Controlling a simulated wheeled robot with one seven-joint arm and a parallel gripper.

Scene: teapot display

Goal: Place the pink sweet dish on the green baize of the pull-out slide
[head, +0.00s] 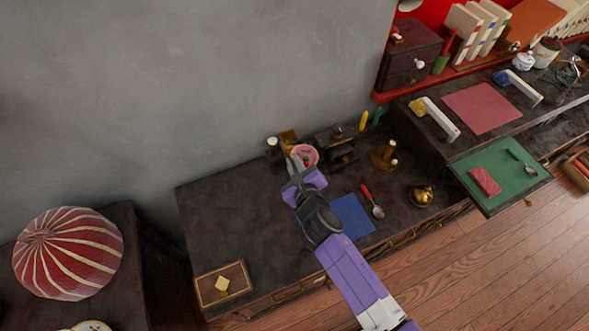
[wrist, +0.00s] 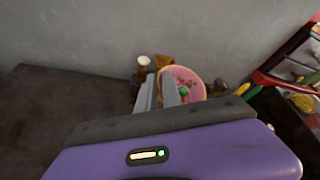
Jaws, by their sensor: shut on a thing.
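The pink sweet dish (head: 305,155) is at my gripper's tip, over the back of the dark desk. I cannot tell whether the dish touches what lies below.
The dark desk (head: 225,215) holds a blue mat (head: 351,215), a red-handled spoon (head: 372,202), a gold pot (head: 421,196) and a brass stand (head: 385,155). A dark wooden stand (head: 338,145) is right of the dish. The baize's near left and far parts are bare.

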